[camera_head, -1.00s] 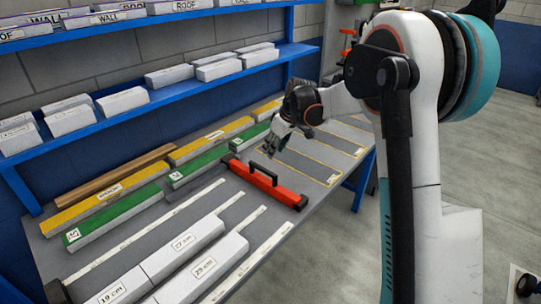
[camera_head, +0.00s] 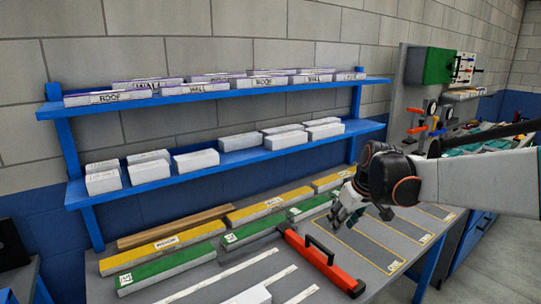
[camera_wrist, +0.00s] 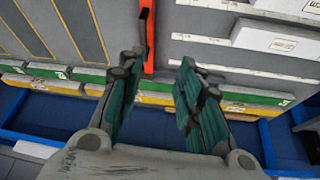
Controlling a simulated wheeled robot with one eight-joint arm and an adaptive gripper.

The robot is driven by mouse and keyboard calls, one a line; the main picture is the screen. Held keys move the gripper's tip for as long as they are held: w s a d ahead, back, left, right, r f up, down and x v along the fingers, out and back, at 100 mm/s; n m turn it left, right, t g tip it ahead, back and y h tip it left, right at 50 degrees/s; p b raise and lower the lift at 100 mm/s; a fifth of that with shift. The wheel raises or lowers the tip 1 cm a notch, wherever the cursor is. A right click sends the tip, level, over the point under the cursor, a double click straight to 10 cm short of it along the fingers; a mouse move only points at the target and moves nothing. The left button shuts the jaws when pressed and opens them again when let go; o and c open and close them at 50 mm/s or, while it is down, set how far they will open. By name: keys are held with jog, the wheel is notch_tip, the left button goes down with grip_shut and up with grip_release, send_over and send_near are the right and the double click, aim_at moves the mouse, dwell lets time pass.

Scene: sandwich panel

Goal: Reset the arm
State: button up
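My gripper (camera_head: 345,212) hangs above the grey workbench (camera_head: 375,237), over its middle, beyond the red tool with a black handle (camera_head: 322,262). In the wrist view my gripper (camera_wrist: 152,88) has its two green-padded fingers spread apart, with nothing between them. The red tool also shows in the wrist view (camera_wrist: 147,35), beyond the fingers. My arm comes in from the right in the head view.
Yellow strips (camera_head: 263,210) and green strips (camera_head: 170,267) lie along the back of the bench. A blue two-tier shelf (camera_head: 225,160) with white blocks stands behind. A green box and tools (camera_head: 430,66) are at the right rear.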

jog(key=s+a+r+m+t+h, duration=0.1)
jog(key=s+r, duration=0.1)
jog(key=s, duration=0.6)
jog(key=s+r+m, duration=0.1)
jog(key=s+r, duration=0.1)
jog(key=s, duration=0.6)
jog(key=s+f+m, duration=0.1)
jog(key=s+f, duration=0.1)
jog(key=s, duration=0.4)
jog(key=s+f+m+t, duration=0.1)
jog(key=s+f, duration=0.1)
jog(key=s, duration=0.5)
jog(key=shift+s+f+m+t+h, duration=0.25)
jog(key=shift+s+m+t+h, duration=0.05)
jog(key=shift+m+h, duration=0.1)
jog(key=shift+a, duration=0.2)
